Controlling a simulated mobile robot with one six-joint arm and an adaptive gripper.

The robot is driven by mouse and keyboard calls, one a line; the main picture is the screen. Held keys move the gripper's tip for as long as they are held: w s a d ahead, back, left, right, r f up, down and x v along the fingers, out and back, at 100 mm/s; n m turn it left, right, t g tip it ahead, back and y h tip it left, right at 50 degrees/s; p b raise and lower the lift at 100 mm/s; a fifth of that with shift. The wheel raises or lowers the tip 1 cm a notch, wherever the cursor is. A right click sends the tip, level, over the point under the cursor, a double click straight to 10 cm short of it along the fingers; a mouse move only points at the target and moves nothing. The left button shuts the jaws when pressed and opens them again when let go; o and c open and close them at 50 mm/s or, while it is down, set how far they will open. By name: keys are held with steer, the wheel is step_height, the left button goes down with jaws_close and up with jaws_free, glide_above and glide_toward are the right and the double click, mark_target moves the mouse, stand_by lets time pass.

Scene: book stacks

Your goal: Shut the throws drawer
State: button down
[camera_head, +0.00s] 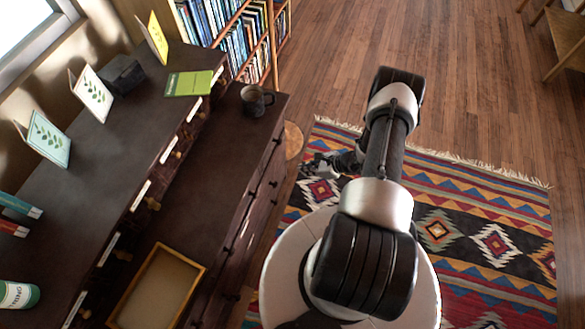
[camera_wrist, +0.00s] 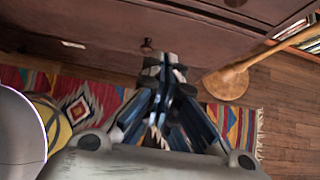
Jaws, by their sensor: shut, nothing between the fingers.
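A dark wooden cabinet (camera_head: 235,190) fills the left of the head view, with several dark-knobbed drawers in its right-hand front. Its drawer front (camera_wrist: 100,25) crosses the top of the wrist view, with a dark knob (camera_wrist: 147,45) and a pale label. I cannot read the label or tell which drawer is the throws drawer, or how far it stands out. My gripper (camera_head: 309,168) is beside this front, low over the rug. In the wrist view my gripper (camera_wrist: 165,62) is shut and empty, its fingertips close to the knob; contact is unclear.
A mug (camera_head: 256,99) stands on the cabinet top, and a wood-rimmed tray or open drawer (camera_head: 194,288) shows at the lower left. A round wooden object (camera_wrist: 228,83) is on the floor nearby. A patterned rug (camera_head: 480,225) lies to the right, with bare floor beyond.

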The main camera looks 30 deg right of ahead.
steer(key=s+a+p, duration=0.2)
steer(key=s+a, duration=0.2)
steer(key=a, duration=0.2)
steer(key=b, duration=0.5)
glide_toward(263, 184)
steer(key=x, duration=0.4)
steer(key=shift+w+f, duration=0.2)
steer(key=shift+f, duration=0.05)
